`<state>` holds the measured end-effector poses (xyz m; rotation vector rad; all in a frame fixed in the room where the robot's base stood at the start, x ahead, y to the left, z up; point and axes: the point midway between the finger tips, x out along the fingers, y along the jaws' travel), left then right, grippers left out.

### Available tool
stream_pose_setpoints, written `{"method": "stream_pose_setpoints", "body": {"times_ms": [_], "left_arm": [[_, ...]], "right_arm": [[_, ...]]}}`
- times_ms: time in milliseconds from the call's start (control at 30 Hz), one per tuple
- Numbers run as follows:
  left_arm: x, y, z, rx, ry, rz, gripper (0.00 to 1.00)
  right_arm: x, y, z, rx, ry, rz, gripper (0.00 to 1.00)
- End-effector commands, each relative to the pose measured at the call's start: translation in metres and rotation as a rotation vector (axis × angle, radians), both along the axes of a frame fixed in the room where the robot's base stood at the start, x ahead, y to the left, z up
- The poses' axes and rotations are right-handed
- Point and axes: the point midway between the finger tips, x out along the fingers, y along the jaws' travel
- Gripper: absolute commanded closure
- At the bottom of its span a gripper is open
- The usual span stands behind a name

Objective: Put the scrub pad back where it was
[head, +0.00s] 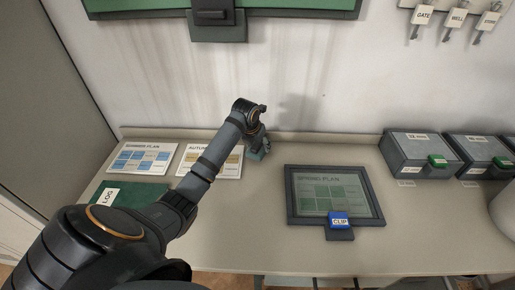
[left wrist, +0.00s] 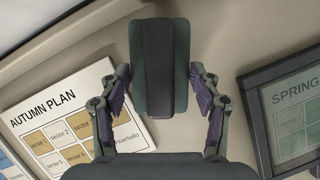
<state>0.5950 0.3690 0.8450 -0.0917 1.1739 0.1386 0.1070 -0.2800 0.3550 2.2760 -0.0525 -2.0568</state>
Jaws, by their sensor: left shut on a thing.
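The scrub pad (left wrist: 158,62) is a dark green block with a black strip along its middle. In the left wrist view it sits between the two fingers of my left gripper (left wrist: 160,82), which is shut on it. In the head view my left gripper (head: 256,142) is at the back of the worktop, near the wall, with the pad (head: 259,154) below it. I cannot tell whether the pad touches the worktop. My right gripper is in neither view.
The Autumn Plan card (head: 224,170) and Summer Plan card (head: 143,158) lie left of the gripper. A green log book (head: 145,194) is nearer. The framed Spring Plan (head: 295,212) with a blue clip (head: 338,219) lies right. Grey boxes (head: 420,152) stand farther right. Bare worktop lies between.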

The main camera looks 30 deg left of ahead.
Motion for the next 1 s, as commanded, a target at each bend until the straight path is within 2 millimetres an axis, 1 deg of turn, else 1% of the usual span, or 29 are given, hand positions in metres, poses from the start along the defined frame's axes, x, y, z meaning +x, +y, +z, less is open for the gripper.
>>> {"method": "stream_pose_setpoints", "body": {"times_ms": [33, 100, 300, 433, 467, 600, 633, 900, 1000], "left_arm": [[-0.001, -0.001, -0.010, -0.002, 0.004, 0.001, 0.71], [-0.001, -0.001, -0.017, -0.001, 0.002, 0.000, 0.71], [0.000, 0.000, -0.017, 0.000, 0.000, 0.000, 0.71], [-0.001, 0.000, -0.021, 0.000, 0.000, 0.000, 0.71], [-0.001, 0.000, -0.021, 0.000, 0.000, 0.000, 0.35], [-0.001, 0.000, -0.020, 0.000, 0.001, 0.000, 0.16], [-0.001, 0.000, -0.020, 0.000, 0.001, 0.000, 0.14], [-0.001, 0.000, -0.020, 0.000, 0.001, 0.000, 0.14], [-0.001, 0.000, -0.013, 0.000, 0.000, 0.000, 0.14]], "right_arm": [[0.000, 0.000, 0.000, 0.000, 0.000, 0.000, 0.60], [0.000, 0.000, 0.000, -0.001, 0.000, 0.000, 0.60], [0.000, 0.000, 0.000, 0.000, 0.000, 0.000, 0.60], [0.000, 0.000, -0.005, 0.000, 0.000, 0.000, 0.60], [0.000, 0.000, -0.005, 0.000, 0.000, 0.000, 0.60], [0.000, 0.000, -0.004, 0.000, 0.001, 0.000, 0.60], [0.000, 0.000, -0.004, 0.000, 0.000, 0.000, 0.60], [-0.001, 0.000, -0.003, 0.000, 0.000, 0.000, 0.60], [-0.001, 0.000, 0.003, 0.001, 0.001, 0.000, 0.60]]}}
